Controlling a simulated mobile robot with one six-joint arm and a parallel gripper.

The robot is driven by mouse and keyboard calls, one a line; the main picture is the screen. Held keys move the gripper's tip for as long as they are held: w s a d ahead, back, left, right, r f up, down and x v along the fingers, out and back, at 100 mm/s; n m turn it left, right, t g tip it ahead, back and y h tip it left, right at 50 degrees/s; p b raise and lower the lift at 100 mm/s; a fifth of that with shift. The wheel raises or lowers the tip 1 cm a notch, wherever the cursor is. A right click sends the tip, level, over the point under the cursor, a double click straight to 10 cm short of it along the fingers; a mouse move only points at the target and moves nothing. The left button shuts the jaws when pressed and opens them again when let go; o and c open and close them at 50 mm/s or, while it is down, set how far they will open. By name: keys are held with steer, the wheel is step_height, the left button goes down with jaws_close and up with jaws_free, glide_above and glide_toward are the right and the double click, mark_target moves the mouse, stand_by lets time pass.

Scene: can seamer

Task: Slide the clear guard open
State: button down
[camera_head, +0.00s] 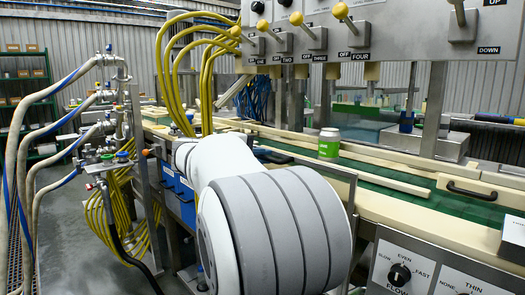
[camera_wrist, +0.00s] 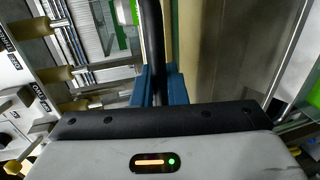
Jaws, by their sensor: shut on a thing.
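In the wrist view, my gripper (camera_wrist: 159,76) has its two blue fingers closed on a black bar-like handle (camera_wrist: 152,32). The handle runs up out of the top of the picture. I take it to be the clear guard's handle, but the clear pane itself is hard to make out there. In the head view, my white and grey arm hides the gripper and the held handle. A pale see-through pane (camera_head: 360,134) stands behind the conveyor; I cannot tell whether it is the guard.
A green can (camera_head: 329,143) stands on the conveyor side. Another black handle (camera_head: 470,190) sits on the cream rail at right. A control panel with yellow-knobbed levers (camera_head: 340,12) hangs above. Yellow hoses (camera_head: 180,80) and pipework crowd the left.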

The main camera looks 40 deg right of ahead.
step_height(320, 180, down, 8)
steer(key=b, duration=0.4)
steer(key=shift+r, duration=0.2)
steer(key=c, duration=1.5)
jaws_free()
steer(key=shift+c, duration=0.2)
steer(key=shift+r, duration=0.1)
steer(key=p+v, duration=0.2)
steer(key=v, duration=0.5)
steer(key=shift+a, duration=0.45)
steer(key=shift+s, duration=0.15)
